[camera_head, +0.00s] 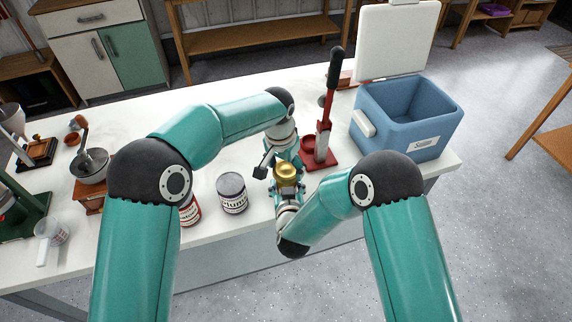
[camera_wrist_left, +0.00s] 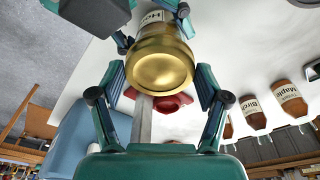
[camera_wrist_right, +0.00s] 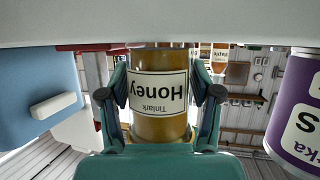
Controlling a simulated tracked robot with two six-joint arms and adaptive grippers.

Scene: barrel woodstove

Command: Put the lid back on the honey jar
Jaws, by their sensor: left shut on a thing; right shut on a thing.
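The gold lid (camera_head: 287,170) is at the mouth of the honey jar, and its gold top fills the middle of the left wrist view (camera_wrist_left: 160,65). My left gripper (camera_head: 286,163) is shut on the lid, with a finger on each side. The honey jar (camera_wrist_right: 158,95), amber with a white label, shows upside down in the right wrist view. My right gripper (camera_head: 287,188) is shut on the jar's body. The jar is mostly hidden under the lid and grippers in the head view. I cannot tell whether the lid is fully seated.
A red lever press (camera_head: 322,135) stands just beyond the grippers. A blue cooler (camera_head: 408,115) with its white lid raised is to the right. A labelled tin (camera_head: 232,193) stands left of the jar. A grinder (camera_head: 90,170) is farther left.

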